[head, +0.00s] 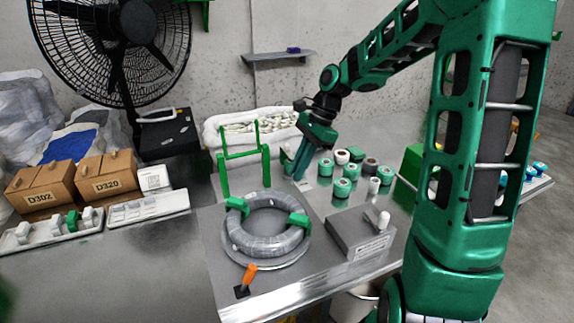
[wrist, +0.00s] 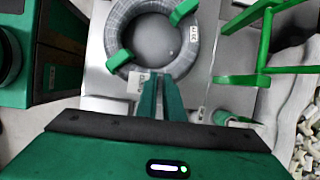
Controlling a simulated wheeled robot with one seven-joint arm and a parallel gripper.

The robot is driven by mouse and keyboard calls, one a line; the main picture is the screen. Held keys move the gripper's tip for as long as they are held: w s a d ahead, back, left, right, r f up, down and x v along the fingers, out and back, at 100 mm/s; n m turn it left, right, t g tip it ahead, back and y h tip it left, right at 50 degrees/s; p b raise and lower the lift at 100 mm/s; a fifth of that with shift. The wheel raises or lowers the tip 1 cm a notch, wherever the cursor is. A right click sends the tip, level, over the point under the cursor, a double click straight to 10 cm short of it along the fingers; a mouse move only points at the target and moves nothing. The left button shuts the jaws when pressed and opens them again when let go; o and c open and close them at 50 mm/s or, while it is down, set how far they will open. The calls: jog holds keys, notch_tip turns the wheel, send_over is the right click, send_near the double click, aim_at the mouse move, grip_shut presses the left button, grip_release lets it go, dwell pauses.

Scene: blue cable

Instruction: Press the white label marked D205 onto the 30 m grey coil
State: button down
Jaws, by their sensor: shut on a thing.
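The grey coil (head: 268,240) lies flat on a round plate on the metal table, with two green clips on it. The coil also shows in the wrist view (wrist: 125,22), past my fingertips, with a small white tag on its right side. My gripper (head: 297,175) is behind and to the right of the coil, low near the table. In the wrist view my gripper (wrist: 160,78) has its fingers close together, with a white label (wrist: 135,82) at the tips. Its print is too small to read. The fingers partly hide the label.
A green frame (head: 243,165) stands behind the coil. Several green and white rolls (head: 342,187) stand right of my gripper. A grey block (head: 362,238) sits right of the coil. A white tub (head: 250,125) is behind. Boxes marked D302 and D320 (head: 105,185) stand left.

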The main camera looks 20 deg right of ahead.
jog(key=shift+x, duration=1.3)
jog(key=shift+w+a+f, duration=0.1)
jog(key=shift+f, duration=1.65)
jog(key=shift+a+f, duration=0.1)
jog(key=shift+f, duration=0.65)
jog(key=c, duration=1.7)
grip_release()
jog(key=shift+r, duration=3.5)
jog(key=s+d+r+n+h, duration=0.1)
jog(key=s+d+n, duration=0.2)
jog(key=s, duration=0.7)
jog(key=s+d+r+n+h, duration=0.1)
jog(key=s+d+n, duration=0.3)
jog(key=s, duration=0.6)
jog(key=s+d+r+n+h, duration=0.1)
jog(key=s+d+n, duration=0.3)
jog(key=s, duration=0.6)
jog(key=shift+s+d+r+h, duration=0.1)
jog(key=shift+d+r+h, duration=0.25)
jog(key=shift+d+h, duration=0.3)
